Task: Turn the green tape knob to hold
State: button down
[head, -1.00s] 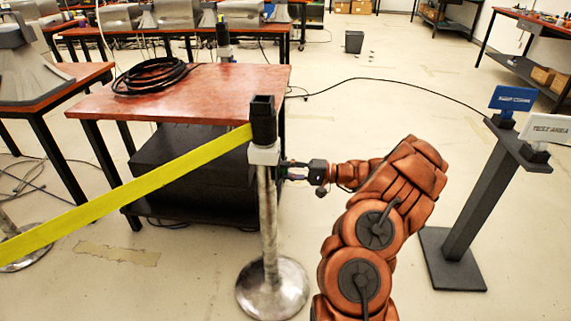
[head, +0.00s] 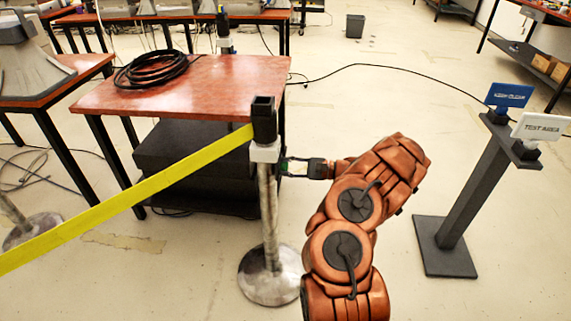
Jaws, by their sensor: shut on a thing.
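The yellow tape (head: 130,195) runs from the black head (head: 264,120) of a metal stanchion post (head: 270,215) down to the left edge in the head view. A pale collar (head: 265,152) sits under the head. My gripper (head: 285,167) reaches in from the right and meets the post's right side just below the collar. It is shut on the green tape knob there. The fingers mostly cover the knob, so its turn position cannot be read. The post stands upright.
A red-topped table (head: 215,85) with a coiled black cable (head: 150,70) stands behind the post. A dark sign stand (head: 465,200) with blue (head: 508,95) and white (head: 540,127) signs is at right. A thin cable crosses the floor behind. Floor between my arm and the stand is clear.

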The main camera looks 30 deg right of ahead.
jog(key=shift+f+m, duration=0.1)
jog(key=shift+m, duration=0.2)
jog(key=c, duration=0.8)
grip_release()
jog(key=shift+c, duration=0.2)
jog(key=v, duration=1.2)
